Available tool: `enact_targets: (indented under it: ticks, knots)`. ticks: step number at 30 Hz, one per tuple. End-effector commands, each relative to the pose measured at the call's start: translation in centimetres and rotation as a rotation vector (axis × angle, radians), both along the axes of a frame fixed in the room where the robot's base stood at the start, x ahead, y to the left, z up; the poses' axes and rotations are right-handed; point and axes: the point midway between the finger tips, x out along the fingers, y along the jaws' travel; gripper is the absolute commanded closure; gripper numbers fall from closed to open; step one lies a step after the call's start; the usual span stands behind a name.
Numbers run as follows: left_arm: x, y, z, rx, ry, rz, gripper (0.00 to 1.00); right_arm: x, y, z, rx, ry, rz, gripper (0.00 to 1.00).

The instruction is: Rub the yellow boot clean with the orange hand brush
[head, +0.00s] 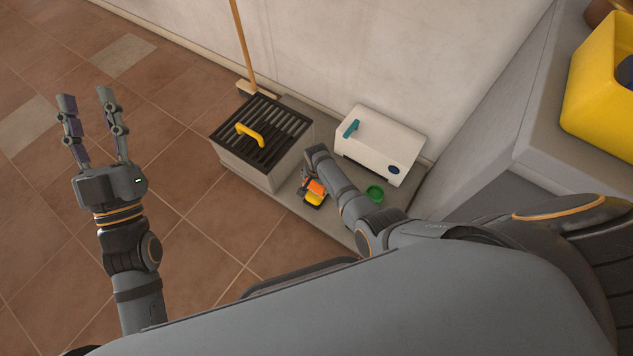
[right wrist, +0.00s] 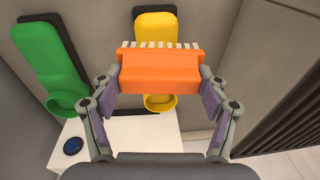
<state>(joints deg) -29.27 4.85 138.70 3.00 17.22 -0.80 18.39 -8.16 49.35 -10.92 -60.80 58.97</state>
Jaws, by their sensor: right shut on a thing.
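The orange hand brush (right wrist: 160,72) is held crosswise between the fingers of my right gripper (right wrist: 160,88), its pale bristles pointing away from the palm. The yellow boot (right wrist: 155,30), with a dark sole, is just beyond the bristles; the brush hides its middle. I cannot tell whether the bristles touch it. In the head view the orange brush (head: 316,187) and yellow boot (head: 314,200) show close together, partly behind my right wrist. My left gripper (head: 84,98) is open and empty above the tiled floor on the left.
A green boot (right wrist: 42,60) stands beside the yellow one. A white box (head: 380,140) with a teal handle and a grey box with a black slatted top (head: 262,130) stand near the wall. A yellow bin (head: 600,85) is at far right. The left floor is clear.

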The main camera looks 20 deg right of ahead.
Motion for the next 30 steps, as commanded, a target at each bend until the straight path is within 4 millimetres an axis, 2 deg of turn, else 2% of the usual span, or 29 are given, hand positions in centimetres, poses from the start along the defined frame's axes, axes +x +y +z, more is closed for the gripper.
enact_targets:
  ticks: [15,30]
  knots:
    - [2.1,0.1,-6.0,-0.005,0.270,0.003,0.60,0.0,0.0,0.8,0.000,0.000,0.000,0.65]
    - [2.7,0.1,-11.8,-0.010,0.506,0.002,0.60,0.0,0.0,1.4,0.000,0.000,0.000,0.65]
